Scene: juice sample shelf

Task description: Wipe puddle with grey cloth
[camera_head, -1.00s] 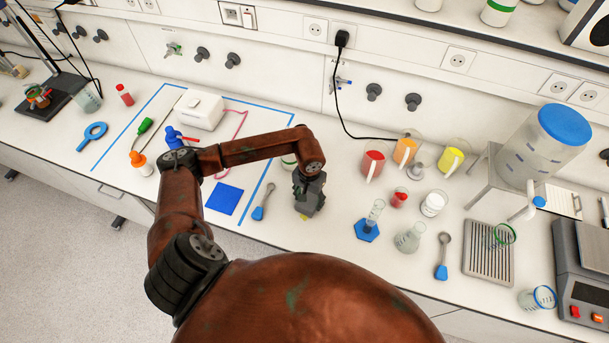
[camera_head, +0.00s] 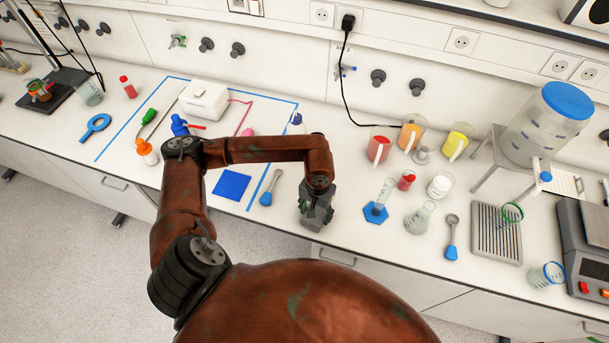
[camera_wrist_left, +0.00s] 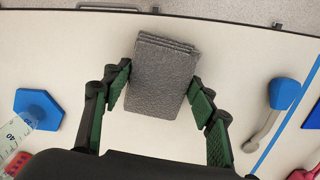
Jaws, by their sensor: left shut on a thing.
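The folded grey cloth (camera_wrist_left: 163,72) sits between the green finger pads of my left gripper (camera_wrist_left: 161,93) in the left wrist view. The pads are shut on its two sides, and the cloth is over the white bench top. No puddle is clearly visible in either view. My right gripper is not in view.
The blue spatula (camera_head: 270,190) and blue square (camera_head: 232,184) lie left of my gripper. A measuring cylinder on a blue hexagonal foot (camera_head: 376,213) and a flask (camera_head: 420,218) stand to the right. The bench strip between spatula and cylinder is mostly clear.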

